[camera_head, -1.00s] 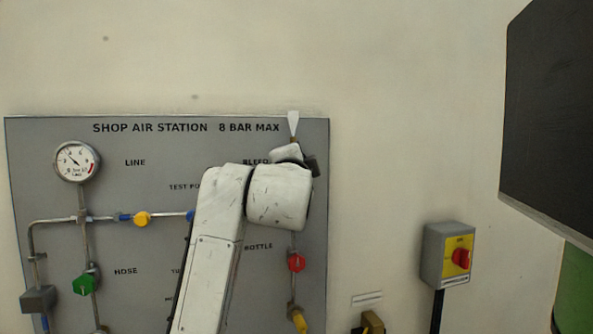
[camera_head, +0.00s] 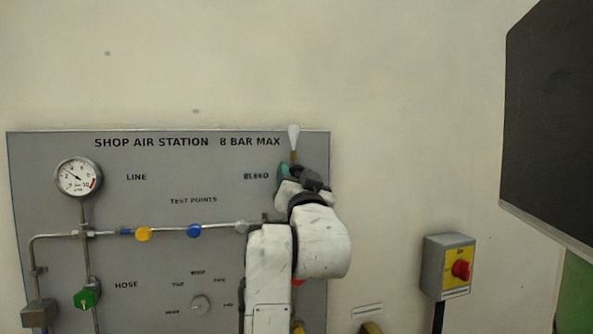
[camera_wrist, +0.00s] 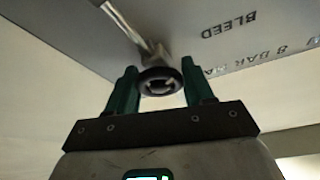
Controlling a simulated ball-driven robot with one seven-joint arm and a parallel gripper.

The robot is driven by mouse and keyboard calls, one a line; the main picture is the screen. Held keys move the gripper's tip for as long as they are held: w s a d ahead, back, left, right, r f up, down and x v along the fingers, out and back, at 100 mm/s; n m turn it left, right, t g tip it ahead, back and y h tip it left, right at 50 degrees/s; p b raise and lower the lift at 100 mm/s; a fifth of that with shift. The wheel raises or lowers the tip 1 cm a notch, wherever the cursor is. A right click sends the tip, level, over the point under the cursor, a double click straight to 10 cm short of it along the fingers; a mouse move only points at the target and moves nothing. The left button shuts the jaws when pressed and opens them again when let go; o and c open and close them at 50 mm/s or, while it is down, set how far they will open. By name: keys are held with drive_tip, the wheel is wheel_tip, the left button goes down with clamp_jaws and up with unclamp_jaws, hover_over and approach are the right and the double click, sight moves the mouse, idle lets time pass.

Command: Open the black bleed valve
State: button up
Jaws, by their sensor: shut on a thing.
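The black bleed valve handle (camera_wrist: 160,82) is a round knob on a metal pipe in the wrist view, beside the BLEED lettering. My gripper (camera_wrist: 158,88) has its two green fingers on either side of the knob and is shut on it. In the head view my gripper (camera_head: 290,172) is at the panel's upper right, just below a white cone-shaped outlet (camera_head: 294,138). There my wrist and gripper hide the knob. How far the knob is turned cannot be told.
The grey panel (camera_head: 60,210) carries a gauge (camera_head: 78,177), yellow (camera_head: 143,234), blue (camera_head: 194,231) and green (camera_head: 85,299) knobs, and a selector dial (camera_head: 200,304). A switch box (camera_head: 447,265) is on the wall at right. A dark slab (camera_head: 550,120) juts in at upper right.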

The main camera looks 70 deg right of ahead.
drive_tip(key=n+p, duration=0.1)
drive_tip(key=n, duration=0.1)
drive_tip(key=n+t+p, duration=0.1)
drive_tip(key=n+t+y+p, duration=0.1)
drive_tip(key=n, duration=0.1)
drive_tip(key=shift+s+r+n, duration=0.1)
drive_tip(key=shift+r+n, duration=0.2)
drive_tip(key=n+t+y+p, duration=0.1)
drive_tip(key=n, duration=0.1)
drive_tip(key=n+t+y+p, duration=0.1)
drive_tip(key=n+p, duration=0.1)
drive_tip(key=n, duration=0.1)
drive_tip(key=shift+a+n+t+y+p, duration=0.1)
drive_tip(key=shift+n+t+y+p, duration=0.6)
drive_tip(key=shift+n, duration=1.1)
drive_tip(key=shift+n+t+y+p, duration=0.3)
drive_tip(key=shift+n+y+p, duration=0.65)
drive_tip(key=shift+n, duration=0.85)
drive_tip(key=shift+w, duration=0.2)
drive_tip(key=o, duration=0.7)
drive_tip(key=shift+o, duration=1.4)
drive_tip(key=shift+f, duration=0.2)
drive_tip(key=shift+r, duration=0.1)
